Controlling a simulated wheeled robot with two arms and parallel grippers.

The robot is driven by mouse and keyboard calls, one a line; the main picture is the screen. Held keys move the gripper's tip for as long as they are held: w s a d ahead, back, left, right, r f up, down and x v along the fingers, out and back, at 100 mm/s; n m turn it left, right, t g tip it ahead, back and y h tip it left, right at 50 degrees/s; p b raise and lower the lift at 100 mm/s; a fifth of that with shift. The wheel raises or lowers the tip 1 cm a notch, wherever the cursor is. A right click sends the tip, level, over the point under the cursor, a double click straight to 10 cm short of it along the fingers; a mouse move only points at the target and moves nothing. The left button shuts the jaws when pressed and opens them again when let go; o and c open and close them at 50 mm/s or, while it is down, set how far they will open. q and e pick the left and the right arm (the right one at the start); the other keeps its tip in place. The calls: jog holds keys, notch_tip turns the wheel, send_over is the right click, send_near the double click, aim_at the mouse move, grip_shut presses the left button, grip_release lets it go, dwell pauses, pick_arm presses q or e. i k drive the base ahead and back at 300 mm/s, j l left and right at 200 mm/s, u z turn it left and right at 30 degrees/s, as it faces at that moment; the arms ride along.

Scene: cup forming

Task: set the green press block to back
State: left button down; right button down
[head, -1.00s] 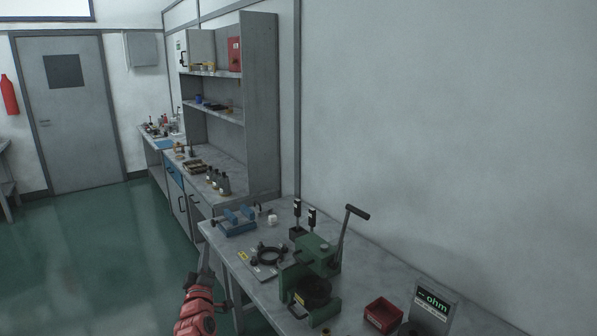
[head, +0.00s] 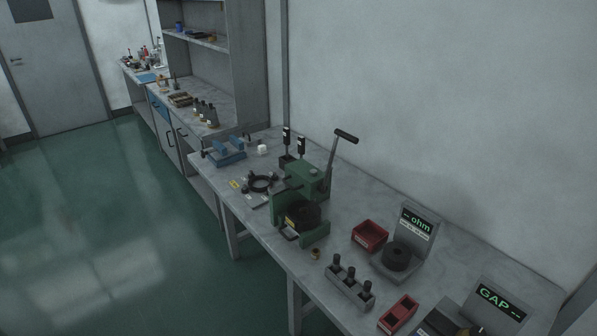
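The green press block (head: 307,180) stands on the grey workbench in the middle of the head view, with a lever and black handle (head: 345,137) rising above it to the right. Its green base (head: 316,236) holds a black round part (head: 303,214) at the front. The lever is raised and leans slightly right. Neither of my grippers shows in the head view now.
The workbench (head: 362,204) runs along the wall. Red bins (head: 369,235), an ohm display (head: 417,222), a GAP display (head: 498,298) and a rack of black pegs (head: 350,286) stand right of the press. A blue fixture (head: 223,152) stands at its far end. Green floor (head: 110,220) is clear at left.

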aim_at(297, 177)
jog(key=j+z, duration=0.1)
jog(key=z, duration=0.25)
jog(key=i+j+z, duration=0.1)
jog(key=z, duration=0.25)
jog(key=j+z, duration=0.15)
jog(key=z, duration=0.2)
jog(key=i, duration=0.45)
